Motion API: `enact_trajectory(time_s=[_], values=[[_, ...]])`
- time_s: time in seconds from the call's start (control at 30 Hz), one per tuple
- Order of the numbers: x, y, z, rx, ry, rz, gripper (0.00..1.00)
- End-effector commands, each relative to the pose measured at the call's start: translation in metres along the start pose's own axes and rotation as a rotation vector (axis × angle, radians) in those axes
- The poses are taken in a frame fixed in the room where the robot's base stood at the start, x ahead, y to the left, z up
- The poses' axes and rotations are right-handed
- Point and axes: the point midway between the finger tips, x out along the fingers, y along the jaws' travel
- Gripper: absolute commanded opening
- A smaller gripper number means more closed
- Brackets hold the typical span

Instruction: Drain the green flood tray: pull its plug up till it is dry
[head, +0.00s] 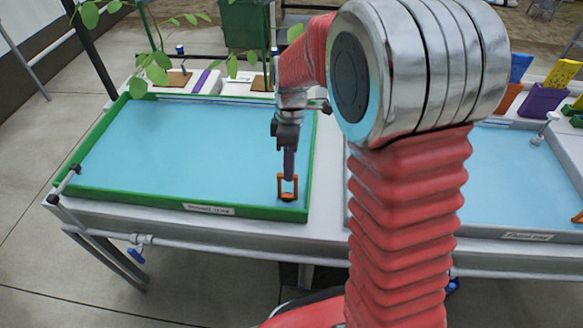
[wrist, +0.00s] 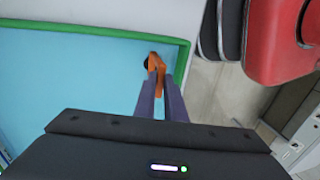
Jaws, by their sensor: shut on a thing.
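The green flood tray (head: 250,212) stands on the bench at the left, filled with an even light blue surface that looks like water. Its orange plug handle (head: 288,196) is near the tray's front right corner. My gripper (head: 289,177) points down from above and is shut on the handle. In the wrist view the gripper (wrist: 161,88) has its two fingers at the orange handle (wrist: 156,66), close to the green rim (wrist: 183,62). A small dark round spot shows beside the handle. I cannot tell whether the plug is seated or lifted.
A grey tray (head: 500,233) with blue contents is at the right, with another orange handle (head: 578,217) at its edge. Leafy plants (head: 155,68) overhang the green tray's back. Purple (head: 541,100) and other coloured holders stand back right. Blue-handled valves (head: 136,254) hang below the front.

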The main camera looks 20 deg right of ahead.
Motion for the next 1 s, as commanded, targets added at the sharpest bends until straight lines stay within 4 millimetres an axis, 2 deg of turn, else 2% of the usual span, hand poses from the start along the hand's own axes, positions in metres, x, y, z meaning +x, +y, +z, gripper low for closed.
enact_trajectory(time_s=[0.2,0.5,0.53,0.77,1.0], values=[[-0.026,-0.008,0.000,-0.001,-0.001,-0.007,0.00],[-0.031,-0.009,-0.001,-0.001,0.000,-0.007,0.00],[-0.031,-0.009,-0.001,-0.001,0.000,-0.007,0.11],[-0.030,-0.008,-0.001,-0.001,0.000,-0.004,0.28],[-0.030,-0.007,0.000,-0.001,0.000,-0.003,0.29]])
